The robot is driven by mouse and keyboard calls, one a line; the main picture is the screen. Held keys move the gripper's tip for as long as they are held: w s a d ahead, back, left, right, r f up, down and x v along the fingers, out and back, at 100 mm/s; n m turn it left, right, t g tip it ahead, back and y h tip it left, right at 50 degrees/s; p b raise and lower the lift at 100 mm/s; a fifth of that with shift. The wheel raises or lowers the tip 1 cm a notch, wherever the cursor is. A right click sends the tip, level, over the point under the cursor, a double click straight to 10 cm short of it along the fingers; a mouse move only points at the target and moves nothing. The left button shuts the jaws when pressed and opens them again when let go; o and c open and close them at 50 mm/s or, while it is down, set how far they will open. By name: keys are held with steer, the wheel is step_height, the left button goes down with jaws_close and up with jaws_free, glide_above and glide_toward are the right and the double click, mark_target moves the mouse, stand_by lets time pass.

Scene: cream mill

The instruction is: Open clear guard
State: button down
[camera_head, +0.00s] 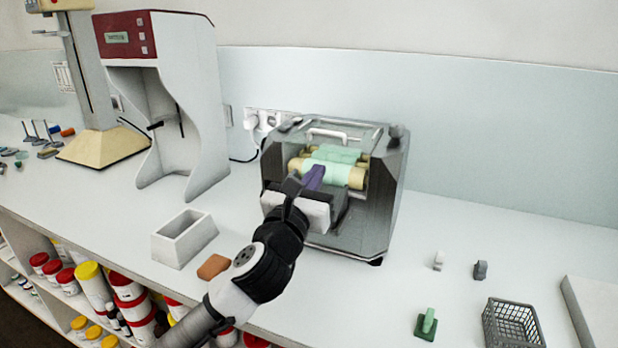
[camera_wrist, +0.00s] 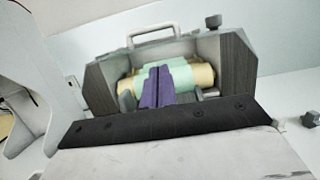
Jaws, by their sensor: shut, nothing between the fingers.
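The mill (camera_head: 370,225) is a grey box with cream rollers (camera_head: 357,178) wrapped in pale green. The clear guard is see-through and its edges are hard to make out, so I cannot tell its exact position. A pale bar handle (camera_head: 328,133) is at the mill's upper edge; it also shows in the wrist view (camera_wrist: 151,31). My gripper (camera_head: 316,172) has purple fingers, pressed together and empty, in front of the rollers and below the handle. In the wrist view the fingers (camera_wrist: 155,85) overlap the rollers (camera_wrist: 200,75). I cannot tell whether they touch anything.
A white open box (camera_head: 184,240) and a brown block (camera_head: 213,267) are left of my arm. A red-topped machine (camera_head: 165,100) stands behind them. A green-handled item (camera_head: 427,324) and a grey basket (camera_head: 512,325) are at right. The counter right of the mill is mostly clear.

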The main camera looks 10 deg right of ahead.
steer(key=shift+p+x, duration=0.8)
steer(key=shift+x, duration=1.75)
steer(key=shift+r, duration=0.15)
